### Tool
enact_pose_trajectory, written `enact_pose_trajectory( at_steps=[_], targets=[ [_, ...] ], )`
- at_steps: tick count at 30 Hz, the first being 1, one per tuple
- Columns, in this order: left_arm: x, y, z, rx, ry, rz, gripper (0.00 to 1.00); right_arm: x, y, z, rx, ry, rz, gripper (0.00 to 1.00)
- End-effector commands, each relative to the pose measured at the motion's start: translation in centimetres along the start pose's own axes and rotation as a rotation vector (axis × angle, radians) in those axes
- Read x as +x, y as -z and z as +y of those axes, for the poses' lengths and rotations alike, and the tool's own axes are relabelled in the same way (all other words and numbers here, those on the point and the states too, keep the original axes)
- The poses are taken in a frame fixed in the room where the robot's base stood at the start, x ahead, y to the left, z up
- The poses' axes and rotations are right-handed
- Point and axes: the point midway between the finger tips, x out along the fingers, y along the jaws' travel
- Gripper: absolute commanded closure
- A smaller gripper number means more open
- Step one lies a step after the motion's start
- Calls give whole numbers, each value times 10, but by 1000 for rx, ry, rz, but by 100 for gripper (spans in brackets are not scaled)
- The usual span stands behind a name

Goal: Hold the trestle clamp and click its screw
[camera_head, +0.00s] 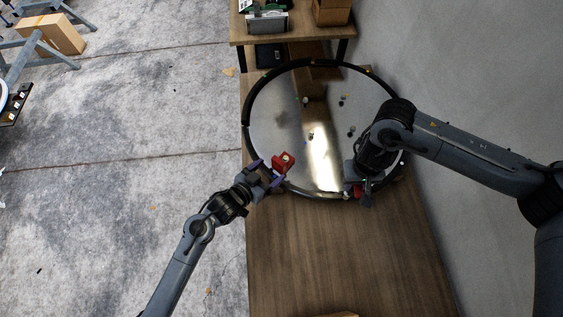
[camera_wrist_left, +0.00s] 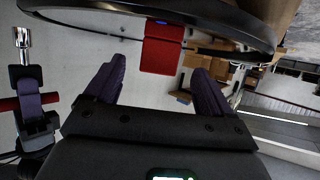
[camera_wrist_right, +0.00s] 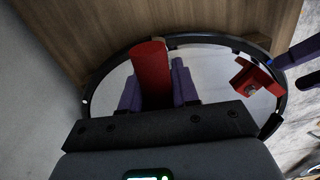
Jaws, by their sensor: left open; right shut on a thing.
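The red block-like clamp (camera_head: 283,162) is at the near-left rim of a round black-rimmed mirror-like disc. It also shows in the left wrist view (camera_wrist_left: 161,48) and in the right wrist view (camera_wrist_right: 256,76), where a small metal piece shows on it. My left gripper (camera_head: 268,173) is open, with its fingers pointing at the clamp and no clear grip on it. My right gripper (camera_head: 354,190) is shut on a red-handled tool (camera_wrist_right: 151,75) near the disc's near-right rim. In the left wrist view, a shiny metal end (camera_wrist_left: 22,38) shows above the right gripper; how it joins the tool is unclear.
The round disc's black rim (camera_head: 247,115) takes up much of the wooden table (camera_head: 340,260). Several small pieces show on or in its shiny face. The table's near part is mostly clear. A wall stands at the right; a cardboard box (camera_head: 50,34) and trestles are far left.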

Motion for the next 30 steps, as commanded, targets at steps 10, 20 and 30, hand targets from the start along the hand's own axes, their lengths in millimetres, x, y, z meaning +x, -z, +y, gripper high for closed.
enact_pose_trajectory(
  at_steps=[10,20,30],
  targets=[
    [57,0,0,0,0,2,17,13,0,0,0,1,1,100],
    [84,0,0,0,0,0,17,18,0,0,0,1,1,100],
    [86,0,0,0,0,0,17,19,0,0,0,1,1,100]
  ],
)
